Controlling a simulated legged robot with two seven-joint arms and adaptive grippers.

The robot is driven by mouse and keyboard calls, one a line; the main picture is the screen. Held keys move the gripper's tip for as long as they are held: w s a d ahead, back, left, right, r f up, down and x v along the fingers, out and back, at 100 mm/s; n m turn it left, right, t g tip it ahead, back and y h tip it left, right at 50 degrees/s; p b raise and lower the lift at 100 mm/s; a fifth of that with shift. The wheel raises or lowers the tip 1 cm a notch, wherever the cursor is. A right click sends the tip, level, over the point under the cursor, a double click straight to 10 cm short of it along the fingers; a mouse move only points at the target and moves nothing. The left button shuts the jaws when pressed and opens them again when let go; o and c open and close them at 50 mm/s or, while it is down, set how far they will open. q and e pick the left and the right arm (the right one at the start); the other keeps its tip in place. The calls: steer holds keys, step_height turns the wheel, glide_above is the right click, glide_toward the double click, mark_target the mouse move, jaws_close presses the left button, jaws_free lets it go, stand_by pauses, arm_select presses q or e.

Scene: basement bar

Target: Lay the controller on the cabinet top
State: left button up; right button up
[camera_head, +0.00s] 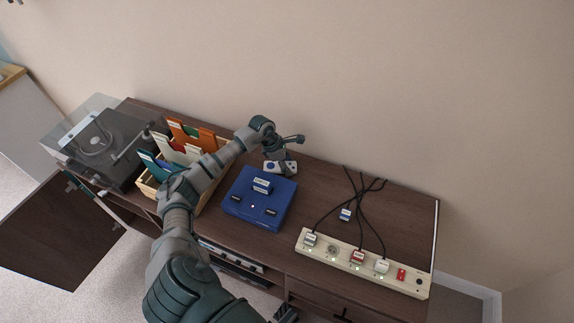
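The controller (283,168), pale with blue parts, is behind the blue console (258,205) near the back edge of the dark wood cabinet top (335,200). It appears to lie flat there, though its contact with the wood is hard to make out. My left gripper (284,148) is just above and behind the controller, its fingers looking spread apart. It hides part of the controller's far side, and I cannot tell whether a finger touches it. A small dark part at the bottom edge may belong to my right gripper, but I cannot tell.
A wooden crate (149,188) of coloured sleeves and a turntable (105,145) stand at left. A cabinet door (55,235) hangs open. The back right top is mostly clear.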

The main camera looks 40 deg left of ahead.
mark_target(276, 166)
arm_select(q)
steer(key=o, duration=0.4)
steer(key=shift+d+f, duration=0.1)
steer(key=shift+d, duration=0.25)
steer(key=shift+o, duration=0.2)
steer(key=shift+d+r, duration=0.2)
steer(key=shift+d, duration=0.25)
steer(key=shift+r, duration=0.1)
steer(key=shift+a+r, duration=0.25)
steer(key=shift+a, duration=0.05)
steer(key=v, duration=0.2)
steer(key=a+v, duration=0.1)
steer(key=v, duration=0.2)
steer(key=shift+f, duration=0.2)
steer(key=v, duration=0.6)
steer(key=shift+d+r+p, duration=0.2)
steer(key=shift+p, duration=0.15)
arm_select(e)
steer(key=shift+s+d+f, duration=0.1)
steer(key=shift+d+f, duration=0.1)
steer(key=shift+f, duration=0.35)
steer(key=shift+s+d+f, duration=0.1)
steer(key=shift+d+f, duration=0.1)
steer(key=shift+f, duration=0.35)
